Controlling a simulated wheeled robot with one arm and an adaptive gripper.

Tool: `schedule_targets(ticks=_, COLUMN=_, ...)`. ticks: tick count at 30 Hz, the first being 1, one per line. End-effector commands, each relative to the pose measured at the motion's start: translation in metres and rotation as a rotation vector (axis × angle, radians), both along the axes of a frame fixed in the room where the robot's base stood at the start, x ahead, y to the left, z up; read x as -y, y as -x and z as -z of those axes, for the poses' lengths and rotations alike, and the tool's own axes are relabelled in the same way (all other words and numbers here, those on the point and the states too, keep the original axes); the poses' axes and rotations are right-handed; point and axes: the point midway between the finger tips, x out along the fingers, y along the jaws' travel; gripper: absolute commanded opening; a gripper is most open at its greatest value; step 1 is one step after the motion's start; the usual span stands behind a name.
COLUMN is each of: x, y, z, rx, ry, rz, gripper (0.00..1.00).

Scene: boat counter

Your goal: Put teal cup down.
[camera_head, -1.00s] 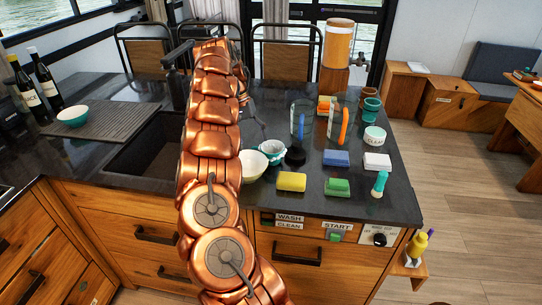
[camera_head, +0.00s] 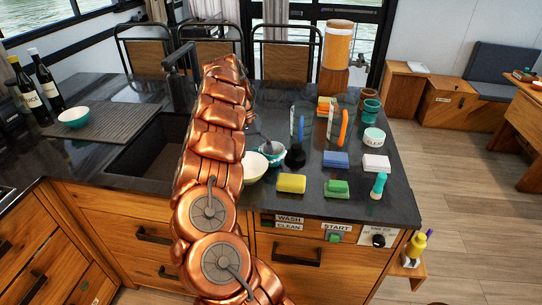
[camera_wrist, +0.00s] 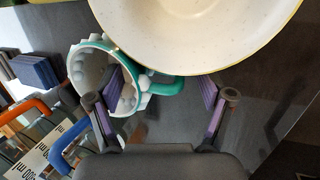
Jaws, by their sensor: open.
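The teal cup (camera_head: 272,148) stands on the dark counter beside a cream bowl (camera_head: 254,167), partly hidden by my gripper and arm. In the wrist view the cup (camera_wrist: 78,66) is teal with white bumps and a pale inside, and its teal handle points right. My gripper (camera_wrist: 160,88) is open, with the handle between its two purple-padded fingers. The left finger overlaps the cup's mouth; I cannot tell whether it is inside. The bowl (camera_wrist: 200,30) covers the top of the wrist view and hides part of the cup.
A yellow sponge (camera_head: 291,183), a green block (camera_head: 337,188), a blue block (camera_head: 335,159) and a white block (camera_head: 376,163) lie nearby. Clear measuring vessels stand behind. The sink (camera_head: 150,150) lies left of my arm.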

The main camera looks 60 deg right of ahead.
Motion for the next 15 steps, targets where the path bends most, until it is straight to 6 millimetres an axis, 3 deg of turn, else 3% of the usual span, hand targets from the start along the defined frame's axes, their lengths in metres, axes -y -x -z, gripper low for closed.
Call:
schedule_targets(ticks=2, x=0.0000, y=0.0000, z=0.0001, rx=0.000, ry=0.000, rz=0.000, gripper=0.78)
schedule_targets(ticks=15, x=0.0001, y=0.0000, z=-0.0001, rx=0.000, ry=0.000, rz=0.000, gripper=0.32)
